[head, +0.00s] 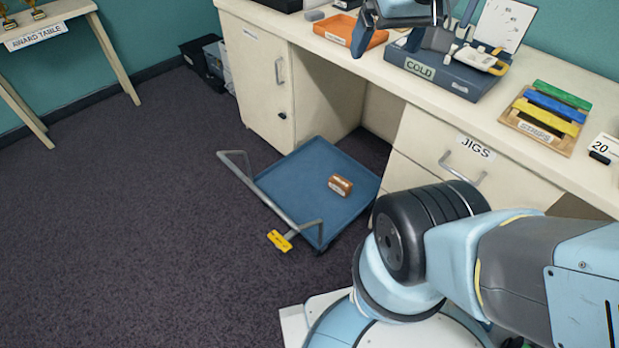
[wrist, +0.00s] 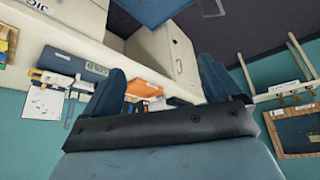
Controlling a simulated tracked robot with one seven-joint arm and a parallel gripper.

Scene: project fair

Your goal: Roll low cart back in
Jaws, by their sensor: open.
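The low cart (head: 300,180) is a flat blue platform on the floor, partly out from the knee space under the bench. Its grey handle bar (head: 268,200) runs along the side facing the open floor. A small brown block (head: 340,185) with a pale label lies on it. My gripper (head: 437,22) is above the bench top, cut off by the top edge of the head view, well away from the cart. In the wrist view its two fingers (wrist: 160,90) are spread and empty; the cart's edge (wrist: 160,8) shows at the top.
The bench holds an orange tray (head: 350,32), a blue COLD tray (head: 440,75) and a rack of coloured bars (head: 548,110). A JIGS drawer (head: 465,160) and a cabinet (head: 258,85) flank the knee space. Dark bins (head: 205,60) stand by the wall. Carpet left of the cart is clear.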

